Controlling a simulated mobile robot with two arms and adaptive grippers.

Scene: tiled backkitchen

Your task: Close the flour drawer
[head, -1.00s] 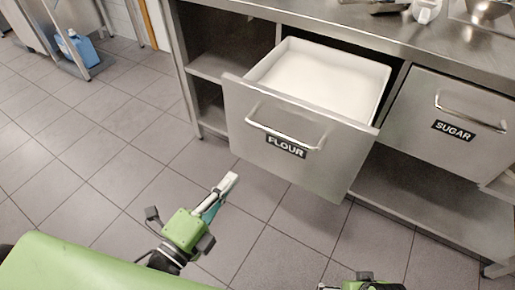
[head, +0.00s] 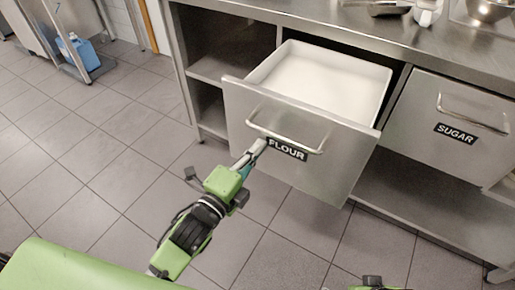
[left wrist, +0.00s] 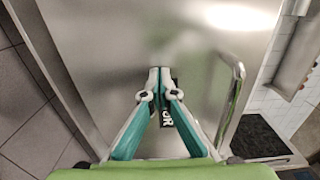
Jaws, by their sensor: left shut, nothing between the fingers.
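The flour drawer (head: 240,128) is pulled out from under the steel counter, its white bin (head: 328,82) open at the top. Its steel front has a bar handle (head: 285,138) and a black FLOUR label (head: 287,149). My left gripper (head: 259,145) is shut and empty, its fingertips at the drawer front just left of the label and below the handle's left end. In the left wrist view the closed fingertips (left wrist: 160,72) lie against or very near the front, partly covering the label; contact is hard to tell. Only a small part of my right arm shows at the bottom edge; its fingers are hidden.
The sugar drawer (head: 450,125) to the right is shut. The counter (head: 310,22) above carries metal bowls and a white item at its back right. Open shelves stand left of the flour drawer. The tiled floor (head: 80,150) at left is clear; a blue jug (head: 78,52) stands far left.

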